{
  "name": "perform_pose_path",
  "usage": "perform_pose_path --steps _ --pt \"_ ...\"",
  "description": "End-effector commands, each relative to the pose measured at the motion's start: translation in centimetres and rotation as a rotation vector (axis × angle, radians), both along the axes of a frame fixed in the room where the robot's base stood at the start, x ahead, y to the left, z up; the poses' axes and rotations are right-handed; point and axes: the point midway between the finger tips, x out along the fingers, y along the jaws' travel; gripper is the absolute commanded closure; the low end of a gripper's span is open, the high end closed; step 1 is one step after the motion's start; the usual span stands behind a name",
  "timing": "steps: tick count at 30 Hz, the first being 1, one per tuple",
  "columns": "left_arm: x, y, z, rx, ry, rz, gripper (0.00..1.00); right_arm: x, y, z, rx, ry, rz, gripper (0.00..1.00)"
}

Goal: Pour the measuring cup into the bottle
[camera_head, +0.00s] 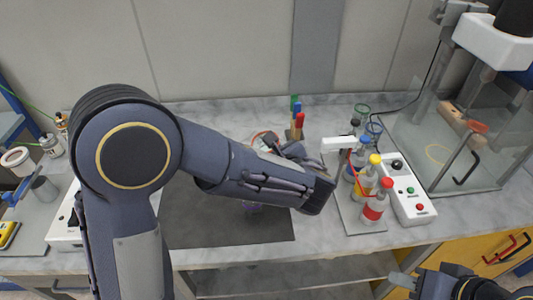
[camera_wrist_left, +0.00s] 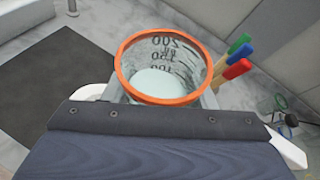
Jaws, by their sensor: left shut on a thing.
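The measuring cup (camera_wrist_left: 166,80) has an orange rim, clear walls with printed marks, and pale liquid inside. My left gripper (camera_wrist_left: 157,98) is shut on it, with a finger on each side. In the head view my left forearm hides most of the cup, and only a bit of its rim (camera_head: 262,138) shows behind the arm.
Several squeeze bottles with coloured caps, one red (camera_head: 374,205), stand in a rack at right beside a white control box (camera_head: 405,190). Colour-handled tools (camera_head: 297,120) stand behind the cup. A glass enclosure (camera_head: 460,145) fills the far right. The front mat is mostly clear.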

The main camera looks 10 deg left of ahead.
Motion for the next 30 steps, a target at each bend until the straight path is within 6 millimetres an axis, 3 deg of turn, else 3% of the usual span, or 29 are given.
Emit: perform_pose_path --steps 30 --pt "0.5 -0.6 -1.0 -0.185 -0.158 -0.002 0.74 0.0 0.0 -5.4 0.0 0.0 0.0 0.64"
